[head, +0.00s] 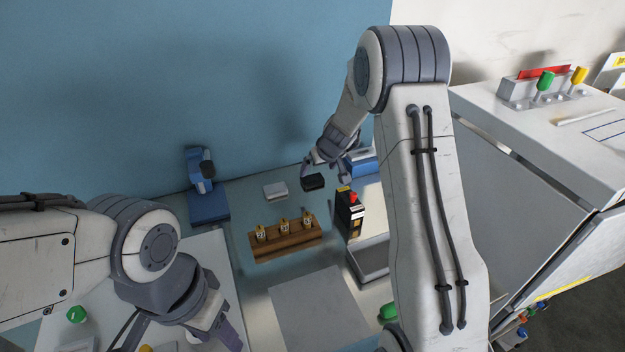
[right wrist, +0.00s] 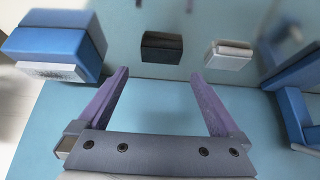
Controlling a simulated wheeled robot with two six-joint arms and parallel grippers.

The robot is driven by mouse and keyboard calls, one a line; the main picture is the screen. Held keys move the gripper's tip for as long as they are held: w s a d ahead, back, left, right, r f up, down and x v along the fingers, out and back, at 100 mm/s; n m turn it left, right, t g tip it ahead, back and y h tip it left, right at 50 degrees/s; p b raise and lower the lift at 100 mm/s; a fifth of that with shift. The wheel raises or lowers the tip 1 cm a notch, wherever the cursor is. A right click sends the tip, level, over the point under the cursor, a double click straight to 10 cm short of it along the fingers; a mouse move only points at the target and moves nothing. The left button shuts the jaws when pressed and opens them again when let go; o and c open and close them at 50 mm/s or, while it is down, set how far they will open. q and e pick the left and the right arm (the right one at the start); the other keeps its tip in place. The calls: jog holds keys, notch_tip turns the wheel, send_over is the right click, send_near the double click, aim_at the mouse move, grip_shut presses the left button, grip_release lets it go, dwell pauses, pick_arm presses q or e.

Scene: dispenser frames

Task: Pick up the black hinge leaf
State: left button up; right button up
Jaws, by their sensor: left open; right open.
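A small black block, which looks like the black hinge leaf (head: 314,182), lies on the table near the blue wall. It also shows in the right wrist view (right wrist: 161,48), beyond the fingertips and roughly centred between them. My right gripper (head: 326,174) is open and empty, close to the block; in the right wrist view its two purple fingers (right wrist: 160,76) stand wide apart and do not hold it. My left gripper (head: 180,340) is at the lower left, partly cut off by the frame edge, open and far from the block.
A white block (head: 275,191) lies left of the black one. A blue box (head: 361,162) stands right, a blue stand (head: 207,190) left. A wooden rack (head: 284,240) with several small bottles and a black-and-orange box (head: 349,213) are nearer. A grey panel (head: 320,305) lies in front.

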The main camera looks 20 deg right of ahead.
aim_at(312, 178)
jog(key=shift+x, duration=3.5)
jog(key=shift+s+a+f, duration=0.1)
jog(key=shift+s, duration=0.05)
jog(key=c, duration=1.2)
